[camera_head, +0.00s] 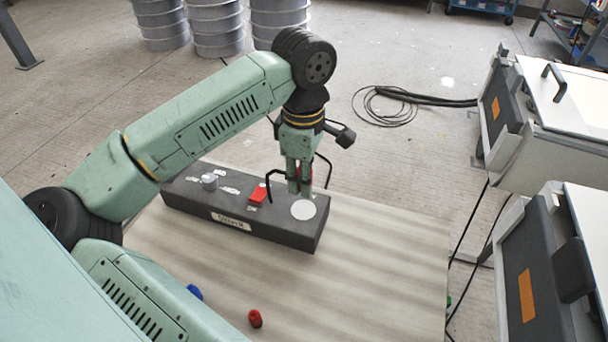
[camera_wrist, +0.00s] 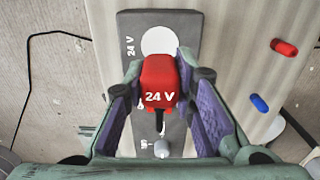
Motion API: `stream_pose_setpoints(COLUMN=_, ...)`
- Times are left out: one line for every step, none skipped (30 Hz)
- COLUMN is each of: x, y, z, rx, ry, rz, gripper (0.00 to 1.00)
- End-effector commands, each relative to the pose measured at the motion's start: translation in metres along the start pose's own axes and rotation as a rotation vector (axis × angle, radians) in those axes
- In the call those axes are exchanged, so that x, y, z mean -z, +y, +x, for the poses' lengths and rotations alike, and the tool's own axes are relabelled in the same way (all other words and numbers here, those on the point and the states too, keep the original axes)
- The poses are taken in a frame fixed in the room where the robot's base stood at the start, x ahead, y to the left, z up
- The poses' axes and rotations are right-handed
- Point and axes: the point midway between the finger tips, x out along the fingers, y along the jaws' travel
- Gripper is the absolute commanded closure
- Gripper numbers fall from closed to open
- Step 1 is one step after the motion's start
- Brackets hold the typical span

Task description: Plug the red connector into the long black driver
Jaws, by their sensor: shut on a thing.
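The long black driver (camera_head: 268,231) lies on the pale board, with a white disc (camera_head: 303,209) near its right end. My gripper (camera_head: 300,188) is just above that end, left of or over the disc. In the wrist view, the fingers are shut on the red connector (camera_wrist: 159,72), marked "24 V". A bit of red also shows between the fingers in the head view.
A grey knob (camera_head: 209,181) stands on the driver. A small red piece (camera_head: 255,318) and a blue piece (camera_head: 195,291) lie on the board (camera_head: 380,270). Grey-white machines (camera_head: 560,110) stand at the right. The board's right half is clear.

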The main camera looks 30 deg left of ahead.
Motion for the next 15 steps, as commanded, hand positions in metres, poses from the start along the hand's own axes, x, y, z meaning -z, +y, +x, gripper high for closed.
stream_pose_setpoints(x=0.000, y=0.000, z=0.000, rx=0.000, ry=0.000, rz=0.000, gripper=1.00)
stream_pose_setpoints(x=0.000, y=0.000, z=0.000, rx=0.000, ry=0.000, rz=0.000, gripper=1.00)
stream_pose_setpoints(x=0.000, y=0.000, z=0.001, rx=0.000, ry=0.000, rz=0.000, gripper=1.00)
stream_pose_setpoints(x=0.000, y=0.000, z=0.002, rx=0.000, ry=0.000, rz=0.000, gripper=1.00)
stream_pose_setpoints(x=0.000, y=0.000, z=0.003, rx=0.000, ry=0.000, rz=0.000, gripper=1.00)
stream_pose_setpoints(x=0.000, y=0.000, z=0.004, rx=0.000, ry=0.000, rz=0.000, gripper=1.00)
stream_pose_setpoints(x=0.000, y=0.000, z=0.005, rx=0.000, ry=0.000, rz=0.000, gripper=1.00)
stream_pose_setpoints(x=0.000, y=0.000, z=0.007, rx=0.000, ry=0.000, rz=0.000, gripper=1.00)
stream_pose_setpoints(x=0.000, y=0.000, z=0.009, rx=0.000, ry=0.000, rz=0.000, gripper=1.00)
stream_pose_setpoints(x=0.000, y=0.000, z=0.011, rx=0.000, ry=0.000, rz=-0.001, gripper=1.00)
stream_pose_setpoints(x=0.000, y=0.000, z=0.013, rx=0.000, ry=0.000, rz=-0.001, gripper=1.00)
stream_pose_setpoints(x=0.000, y=0.000, z=0.017, rx=0.000, ry=0.000, rz=-0.001, gripper=1.00)
stream_pose_setpoints(x=0.000, y=0.000, z=0.019, rx=0.000, ry=-0.001, rz=-0.001, gripper=1.00)
stream_pose_setpoints(x=0.000, y=0.000, z=0.022, rx=0.000, ry=-0.001, rz=-0.001, gripper=1.00)
stream_pose_setpoints(x=0.000, y=0.000, z=0.026, rx=0.000, ry=-0.001, rz=-0.001, gripper=1.00)
